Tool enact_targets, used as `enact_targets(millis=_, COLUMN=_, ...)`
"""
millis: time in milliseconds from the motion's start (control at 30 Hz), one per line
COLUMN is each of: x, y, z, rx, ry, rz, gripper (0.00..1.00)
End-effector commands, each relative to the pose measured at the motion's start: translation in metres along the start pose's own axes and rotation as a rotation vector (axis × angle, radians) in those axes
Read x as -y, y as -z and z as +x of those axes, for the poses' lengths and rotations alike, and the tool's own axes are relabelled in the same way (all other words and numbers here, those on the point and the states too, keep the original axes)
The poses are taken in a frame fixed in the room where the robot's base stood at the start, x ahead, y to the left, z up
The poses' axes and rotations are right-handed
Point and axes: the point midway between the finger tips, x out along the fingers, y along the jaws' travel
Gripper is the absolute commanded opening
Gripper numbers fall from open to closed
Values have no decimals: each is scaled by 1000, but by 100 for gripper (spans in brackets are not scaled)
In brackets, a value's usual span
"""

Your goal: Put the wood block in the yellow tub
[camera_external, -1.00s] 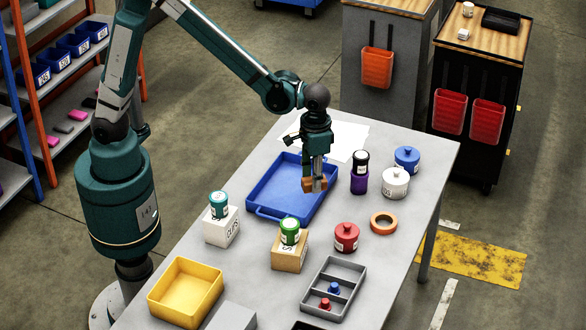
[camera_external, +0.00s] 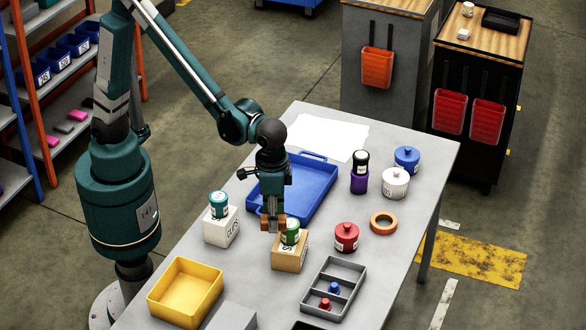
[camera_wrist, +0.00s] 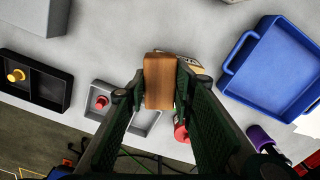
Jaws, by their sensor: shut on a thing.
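My gripper (camera_external: 272,226) is shut on the wood block (camera_wrist: 160,82), a brown block held between the two fingers in the wrist view. In the external view the block (camera_external: 265,222) shows at the fingertips, in front of or beside the green-lidded can. It hangs above the table; the exact height is hard to tell. The yellow tub (camera_external: 163,310) stands at the front left of the table, lower left of my gripper. Its visible inside is empty. The tub does not show in the wrist view.
A tan box (camera_external: 289,260) with a green can (camera_external: 291,233) on it stands close to my gripper. A white box (camera_external: 221,232) bears a teal can (camera_external: 219,205). The blue tray (camera_external: 316,208) lies behind. A grey divided tray (camera_external: 318,307) and red pot (camera_external: 346,238) stand to the right.

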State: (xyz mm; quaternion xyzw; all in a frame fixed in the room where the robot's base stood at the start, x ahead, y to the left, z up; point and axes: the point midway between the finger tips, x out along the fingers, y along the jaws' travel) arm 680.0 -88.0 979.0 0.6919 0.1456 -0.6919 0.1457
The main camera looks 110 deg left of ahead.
Motion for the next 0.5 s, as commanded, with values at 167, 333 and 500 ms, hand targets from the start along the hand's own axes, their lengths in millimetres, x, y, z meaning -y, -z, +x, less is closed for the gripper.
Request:
enact_targets(millis=167, x=-27, y=-27, z=1, rx=0, ry=0, rz=50, gripper=13)
enact_targets(millis=333, x=-51, y=-55, z=1, rx=0, ry=0, rz=98, gripper=13)
enact_targets(millis=500, x=-75, y=-85, z=2, rx=0, ry=0, rz=149, gripper=13)
